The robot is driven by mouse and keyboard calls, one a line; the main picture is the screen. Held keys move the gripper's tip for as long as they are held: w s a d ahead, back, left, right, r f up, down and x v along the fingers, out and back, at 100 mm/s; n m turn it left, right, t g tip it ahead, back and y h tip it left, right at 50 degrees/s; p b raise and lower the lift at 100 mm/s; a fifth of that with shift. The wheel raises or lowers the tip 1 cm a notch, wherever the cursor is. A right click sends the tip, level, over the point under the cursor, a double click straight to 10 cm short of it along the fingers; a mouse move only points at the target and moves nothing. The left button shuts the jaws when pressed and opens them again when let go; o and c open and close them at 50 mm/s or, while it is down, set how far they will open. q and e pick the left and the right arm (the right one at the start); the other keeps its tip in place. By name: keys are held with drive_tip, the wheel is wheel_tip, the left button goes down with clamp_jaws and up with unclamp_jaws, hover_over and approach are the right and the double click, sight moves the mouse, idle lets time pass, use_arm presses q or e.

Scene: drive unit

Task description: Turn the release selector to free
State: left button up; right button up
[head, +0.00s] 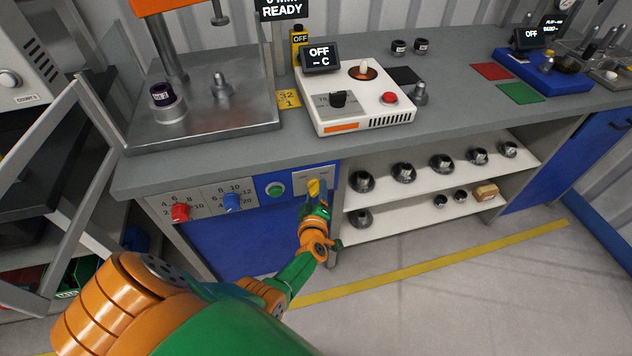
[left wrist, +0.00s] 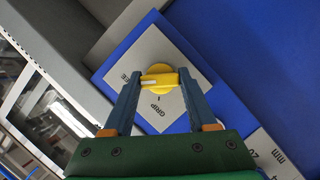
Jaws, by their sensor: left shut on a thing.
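The yellow release selector (head: 314,187) sits on a light plate at the right end of the blue front panel below the bench top. My left gripper (head: 317,205) reaches it from below. In the left wrist view the selector (left wrist: 160,78) lies between the two fingertips of my left gripper (left wrist: 159,82), which is shut on its bar. The white mark on the bar is at its left end, on the side of a partly hidden label ending in "EE". The "GRIP" label shows below the knob. My right gripper is out of view.
Left of the selector are a green button (head: 275,189), a blue knob (head: 232,201) and a red knob (head: 180,211). A white heater unit (head: 340,115) stands on the bench above. Open shelves (head: 400,182) with dark round parts are to the right. A grey frame (head: 75,190) stands at left.

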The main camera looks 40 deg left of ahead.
use_arm(q)
drive_tip(key=shift+f, duration=0.1)
idle(0.3)
drive_tip(key=o, duration=1.4)
drive_tip(key=shift+c, duration=0.2)
drive_tip(key=shift+s+d, duration=0.15)
drive_tip(key=p+v, duration=0.3)
drive_tip(key=v, duration=0.3)
drive_tip(key=shift+s+d, duration=0.15)
drive_tip(key=shift+s, duration=0.15)
